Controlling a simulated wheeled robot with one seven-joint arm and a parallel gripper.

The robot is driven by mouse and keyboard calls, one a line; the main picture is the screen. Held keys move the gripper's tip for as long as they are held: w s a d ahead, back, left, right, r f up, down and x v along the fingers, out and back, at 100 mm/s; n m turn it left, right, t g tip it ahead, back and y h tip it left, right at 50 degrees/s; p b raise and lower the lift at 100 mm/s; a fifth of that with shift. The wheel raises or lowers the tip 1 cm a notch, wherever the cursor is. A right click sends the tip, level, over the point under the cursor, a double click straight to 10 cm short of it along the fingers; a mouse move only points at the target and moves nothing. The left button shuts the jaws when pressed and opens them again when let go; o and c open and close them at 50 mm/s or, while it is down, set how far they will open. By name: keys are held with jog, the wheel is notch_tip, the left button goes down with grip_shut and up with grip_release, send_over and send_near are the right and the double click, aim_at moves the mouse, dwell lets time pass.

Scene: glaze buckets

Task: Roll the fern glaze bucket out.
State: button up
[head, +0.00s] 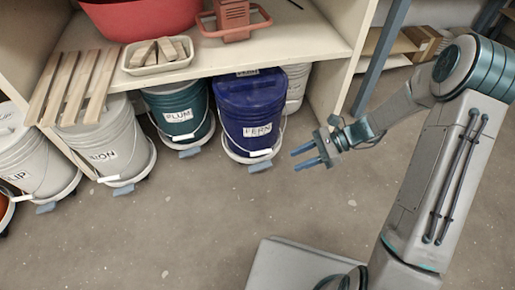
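The fern glaze bucket (245,115) is dark blue with a lid and a white label reading FERN. It stands upright on a round white wheeled base (233,153) under the front edge of the shelf. A small grey-blue tab (260,167) sticks out at the front of that base. A white handle grip hangs low across the bucket's front. My gripper (300,158) is to the right of the bucket, apart from it, with its fingers pointing left. The two blue fingers are spread and nothing is between them.
A green bucket labelled PLUM (181,112) stands close on the left, and grey buckets (107,140) stand farther left. A pale bucket (296,85) is behind right. The shelf (270,45) overhangs with a tray (158,55) and slats. Floor (190,220) in front is clear.

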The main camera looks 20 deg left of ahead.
jog(key=w+a+f+m+t+y+p, duration=0.1)
jog(key=w+a+f+m+t+y, duration=0.25)
jog(key=f+m+t, duration=0.8)
jog(key=w+a+f+m+t+y, duration=0.2)
jog(key=w+a+f+m+t, duration=0.3)
jog(key=f+m, duration=1.1)
jog(key=w+a+r+m+b, duration=0.1)
jog(key=w+a+r+b, duration=0.2)
jog(key=w+a, duration=0.3)
jog(key=a+b, duration=0.1)
jog(key=a, duration=0.3)
jog(key=shift+w+r+t, duration=0.25)
jog(key=shift+r+t, duration=0.05)
jog(key=shift+t, duration=0.05)
jog(key=shift+m, duration=0.25)
grip_shut()
